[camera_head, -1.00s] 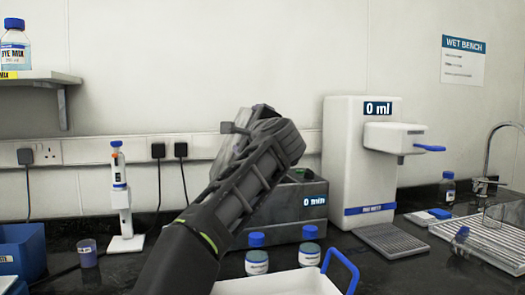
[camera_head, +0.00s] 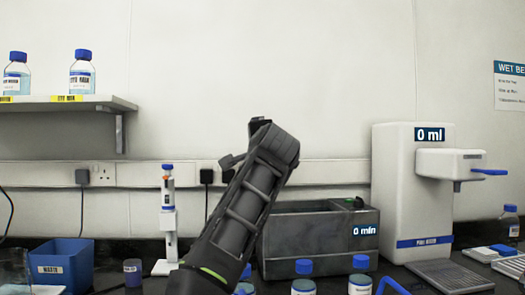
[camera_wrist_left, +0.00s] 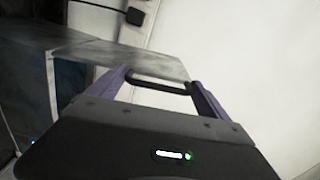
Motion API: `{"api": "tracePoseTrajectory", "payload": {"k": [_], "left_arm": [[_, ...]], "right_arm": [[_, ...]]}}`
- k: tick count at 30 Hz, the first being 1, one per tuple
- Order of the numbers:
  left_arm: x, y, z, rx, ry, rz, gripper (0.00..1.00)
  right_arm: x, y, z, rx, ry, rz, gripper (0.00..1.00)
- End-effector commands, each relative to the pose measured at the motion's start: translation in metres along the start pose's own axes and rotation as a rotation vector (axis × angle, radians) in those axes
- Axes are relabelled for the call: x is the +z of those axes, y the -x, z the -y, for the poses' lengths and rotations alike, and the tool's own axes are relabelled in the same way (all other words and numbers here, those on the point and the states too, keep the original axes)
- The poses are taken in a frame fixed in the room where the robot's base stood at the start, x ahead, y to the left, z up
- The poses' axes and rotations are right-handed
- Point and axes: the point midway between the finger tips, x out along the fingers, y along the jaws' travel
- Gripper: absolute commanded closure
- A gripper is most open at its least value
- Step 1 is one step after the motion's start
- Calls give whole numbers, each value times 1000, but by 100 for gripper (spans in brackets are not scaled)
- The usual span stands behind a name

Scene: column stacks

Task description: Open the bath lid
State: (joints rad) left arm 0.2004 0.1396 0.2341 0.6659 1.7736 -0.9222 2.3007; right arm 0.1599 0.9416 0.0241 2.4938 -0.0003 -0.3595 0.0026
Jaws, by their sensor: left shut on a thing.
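The bath is a dark grey box (camera_head: 318,243) with a "0 min" display, on the bench at centre right in the head view. My left arm crosses in front of its left side. My left gripper (camera_wrist_left: 157,82) is shut on the dark bar-shaped handle (camera_wrist_left: 158,87) in the left wrist view. Next to the handle is a flat grey panel (camera_wrist_left: 120,58), which looks like the bath lid. In the head view the fingertips and the grip are hidden behind my wrist, so I cannot tell the lid's angle there. My right gripper is not in view.
A white water dispenser (camera_head: 398,190) stands right of the bath. Several blue-capped jars (camera_head: 304,286) stand in front of it. A pipette on a stand (camera_head: 168,215), a small cup (camera_head: 133,272) and a blue bin (camera_head: 62,262) are to the left. A bottle shelf (camera_head: 65,104) hangs upper left.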

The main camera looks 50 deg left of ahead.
Motion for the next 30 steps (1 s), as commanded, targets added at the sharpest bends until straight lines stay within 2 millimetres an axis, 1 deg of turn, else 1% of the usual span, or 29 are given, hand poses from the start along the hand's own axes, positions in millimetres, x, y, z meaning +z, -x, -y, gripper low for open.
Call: {"api": "tracePoseTrajectory", "payload": {"k": [1,8,9,12,26,30], "left_arm": [[2,1,6,-12,7,-2,83],[2,1,6,-13,6,-1,83],[2,1,6,-13,6,-1,9],[2,1,6,-11,4,0,2],[0,1,2,-4,1,-1,2],[0,9,0,-4,0,-3,2]], "right_arm": [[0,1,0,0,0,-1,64],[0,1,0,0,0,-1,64],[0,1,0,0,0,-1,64],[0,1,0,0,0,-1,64],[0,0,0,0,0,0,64],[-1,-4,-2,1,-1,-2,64]]}}
